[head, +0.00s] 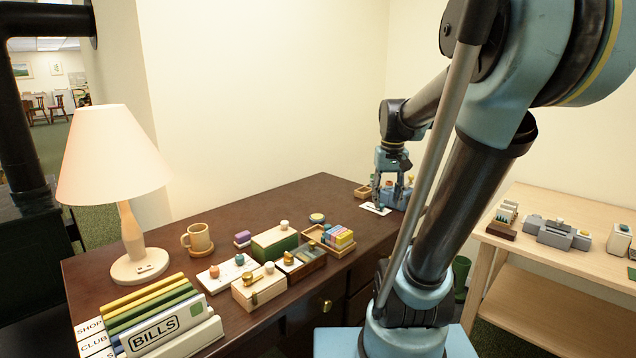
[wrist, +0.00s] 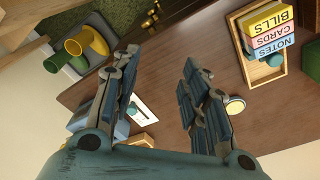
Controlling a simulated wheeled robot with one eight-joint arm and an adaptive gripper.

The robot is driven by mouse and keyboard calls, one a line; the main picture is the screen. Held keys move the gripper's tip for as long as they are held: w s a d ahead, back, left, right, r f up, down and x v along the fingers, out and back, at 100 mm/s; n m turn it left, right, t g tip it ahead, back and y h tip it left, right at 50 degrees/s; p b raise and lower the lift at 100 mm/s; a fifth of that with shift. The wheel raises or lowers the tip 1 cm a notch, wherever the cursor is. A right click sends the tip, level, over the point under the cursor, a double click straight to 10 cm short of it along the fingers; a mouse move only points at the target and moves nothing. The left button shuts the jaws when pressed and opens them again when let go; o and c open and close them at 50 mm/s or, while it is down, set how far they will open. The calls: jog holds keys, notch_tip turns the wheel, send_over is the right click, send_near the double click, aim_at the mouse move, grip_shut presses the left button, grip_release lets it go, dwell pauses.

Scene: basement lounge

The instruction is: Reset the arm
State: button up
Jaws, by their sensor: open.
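My gripper (head: 391,188) hangs over the far right end of the dark wooden desk (head: 330,195), fingers pointing down. In the wrist view my gripper (wrist: 160,90) has its two fingers spread wide with bare desk between them. It is open and empty. A white card (head: 376,208) with a small green object on it lies beneath or beside the fingers in the head view. The same card (wrist: 141,113) shows beside the left finger in the wrist view. A blue-grey object (head: 397,196) stands close by the gripper, partly hidden by it.
Several small boxes, a tray of colored blocks (head: 338,238), a mug (head: 198,240), a lamp (head: 113,170) and a BILLS file stack (head: 165,322) crowd the desk's front and left. A light wood table (head: 555,258) with small items stands right. The desk's back middle is clear.

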jog(key=s+a+f+t, duration=0.1)
jog(key=s+f, duration=1.1)
jog(key=s, duration=0.3)
jog(key=shift+s+a, duration=0.15)
jog(key=shift+a, duration=0.15)
jog(key=shift+w+f, duration=0.2)
jog(key=shift+w, duration=0.2)
dwell(0.4)
